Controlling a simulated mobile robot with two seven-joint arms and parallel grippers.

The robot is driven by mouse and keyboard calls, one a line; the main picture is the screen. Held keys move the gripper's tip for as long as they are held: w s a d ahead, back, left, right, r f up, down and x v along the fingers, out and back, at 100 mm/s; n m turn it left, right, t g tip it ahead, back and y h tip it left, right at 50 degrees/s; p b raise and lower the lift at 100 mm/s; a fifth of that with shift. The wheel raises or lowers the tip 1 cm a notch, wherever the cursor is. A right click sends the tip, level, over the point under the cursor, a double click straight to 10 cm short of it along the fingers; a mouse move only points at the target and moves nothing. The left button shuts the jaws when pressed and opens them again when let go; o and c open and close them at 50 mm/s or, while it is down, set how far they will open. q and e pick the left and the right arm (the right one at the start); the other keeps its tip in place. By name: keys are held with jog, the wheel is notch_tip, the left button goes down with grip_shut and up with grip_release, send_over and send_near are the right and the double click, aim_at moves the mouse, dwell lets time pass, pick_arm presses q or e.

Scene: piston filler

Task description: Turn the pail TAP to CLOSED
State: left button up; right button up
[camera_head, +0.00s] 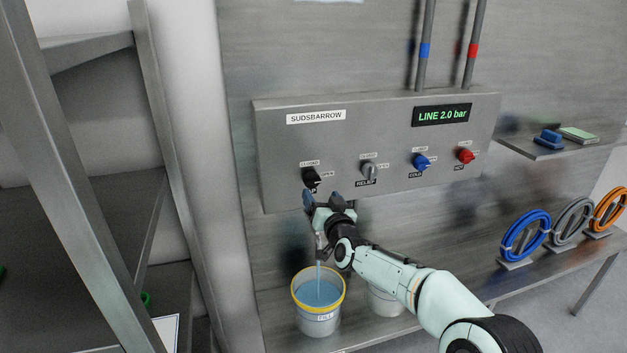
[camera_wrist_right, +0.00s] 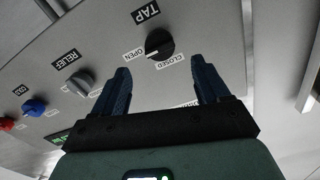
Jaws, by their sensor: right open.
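The black TAP knob (camera_head: 311,175) sits at the left end of the grey panel. In the right wrist view the knob (camera_wrist_right: 161,42) has its white mark pointing at the OPEN label (camera_wrist_right: 133,55), with the CLOSED label (camera_wrist_right: 171,62) to the other side. My right gripper (camera_head: 322,197) is open and empty, just below and in front of the knob. In the wrist view its two blue fingers (camera_wrist_right: 158,72) stand apart, not touching the knob. A blue stream runs into the yellow-rimmed pail (camera_head: 318,322), which holds blue liquid. My left gripper is out of view.
RELIEF (camera_head: 369,170), blue COLD (camera_head: 421,161) and red HOT (camera_head: 465,155) knobs line the panel to the right. A second pail (camera_head: 384,302) is partly behind my right arm. Coiled hoses (camera_head: 526,236) stand on the bench. A metal rack (camera_head: 75,170) stands left.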

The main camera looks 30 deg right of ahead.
aim_at(312, 182)
jog(key=p+x, duration=0.3)
jog(key=x, duration=0.4)
jog(key=shift+w+r, duration=0.1)
jog(key=shift+w, duration=0.1)
jog(key=shift+w+d, duration=0.1)
jog(key=shift+w, duration=0.3)
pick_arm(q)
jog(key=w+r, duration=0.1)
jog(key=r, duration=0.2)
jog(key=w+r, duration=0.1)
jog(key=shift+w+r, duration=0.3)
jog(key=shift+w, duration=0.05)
pick_arm(e)
jog(key=c, duration=1)
